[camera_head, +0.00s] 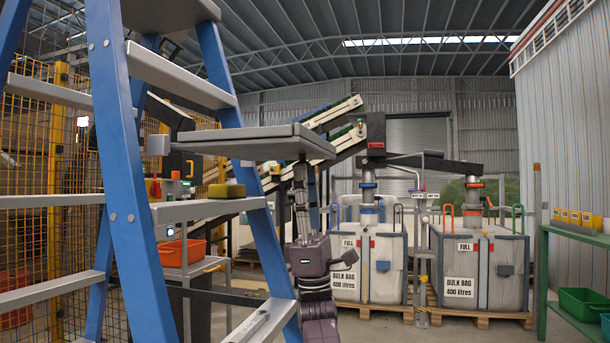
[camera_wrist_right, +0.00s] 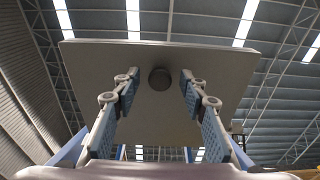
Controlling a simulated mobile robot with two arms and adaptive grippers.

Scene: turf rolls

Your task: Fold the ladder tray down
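The ladder tray (camera_head: 225,142) is a flat grey panel standing out roughly level from the blue stepladder (camera_head: 135,190) in the head view. My right gripper (camera_head: 301,165) points up beneath its right end. In the right wrist view the tray's underside (camera_wrist_right: 105,65) fills the middle, with a dark round knob (camera_wrist_right: 160,79). The fingers are spread apart, one on each side of the knob in the picture. I cannot tell whether they touch the tray. My left gripper is not in view.
A yellow-black roll (camera_head: 227,190) sits on a ladder step below the tray. An orange bin (camera_head: 183,252) stands behind the ladder. Bulk bags (camera_head: 367,262) on pallets stand farther back, and a green shelf (camera_head: 545,260) is at the right.

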